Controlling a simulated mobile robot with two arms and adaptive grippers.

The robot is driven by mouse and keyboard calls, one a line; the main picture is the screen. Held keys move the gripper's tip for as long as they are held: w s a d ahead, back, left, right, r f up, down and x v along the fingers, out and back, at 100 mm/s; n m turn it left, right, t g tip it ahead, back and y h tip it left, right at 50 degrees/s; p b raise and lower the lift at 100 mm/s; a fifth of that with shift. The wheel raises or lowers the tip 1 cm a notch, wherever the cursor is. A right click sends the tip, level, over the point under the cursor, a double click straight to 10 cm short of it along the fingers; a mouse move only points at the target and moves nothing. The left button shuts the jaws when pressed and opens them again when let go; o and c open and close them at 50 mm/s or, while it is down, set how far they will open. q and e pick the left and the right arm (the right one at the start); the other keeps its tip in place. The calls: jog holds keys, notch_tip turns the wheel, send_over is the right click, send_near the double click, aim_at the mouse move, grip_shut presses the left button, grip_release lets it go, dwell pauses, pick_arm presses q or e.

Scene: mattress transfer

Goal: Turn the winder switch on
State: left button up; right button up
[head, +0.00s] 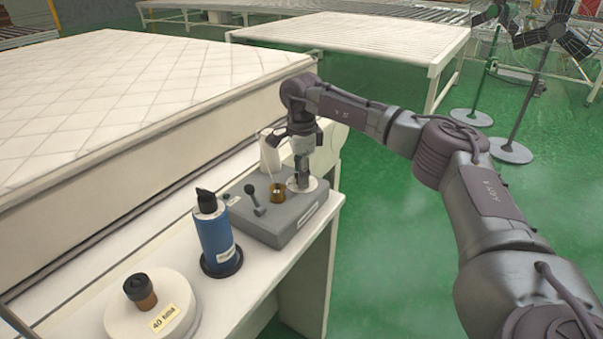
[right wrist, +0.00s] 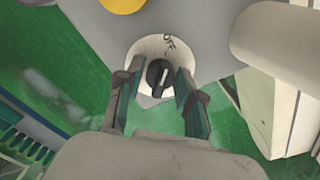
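The winder is a grey box (head: 283,226) on the white counter, with a small lever and a brass-coloured part on top. Its switch is a black knob (right wrist: 157,76) on a white round plate (right wrist: 146,52) marked "OFF" in the right wrist view. In the head view, the switch plate (head: 311,185) shows under my right gripper (head: 302,180), which points down and hides the knob. In the right wrist view, my right gripper (right wrist: 159,84) is open, with one finger on each side of the knob and visible gaps. My left gripper is not in view.
A blue cylinder (head: 216,238) on a dark base stands left of the winder. A white round spool (head: 152,308) labelled "40 tilla" sits nearer. A white cone (head: 270,154) stands behind the box. A mattress (head: 135,85) lies along the counter.

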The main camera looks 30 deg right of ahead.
grip_shut()
jog(key=shift+m, duration=0.3)
jog(key=shift+r+m+p, duration=0.1)
jog(key=shift+m+p, duration=0.9)
jog(key=shift+m, duration=0.2)
jog(key=m+p, duration=0.2)
jog(key=m, duration=0.2)
jog(key=shift+m, duration=0.3)
jog(key=m+p, duration=0.2)
jog(key=m, duration=0.3)
jog(key=m+p, duration=0.2)
jog(key=m, duration=0.3)
jog(key=shift+w+d, duration=0.1)
jog(key=shift+m, duration=0.4)
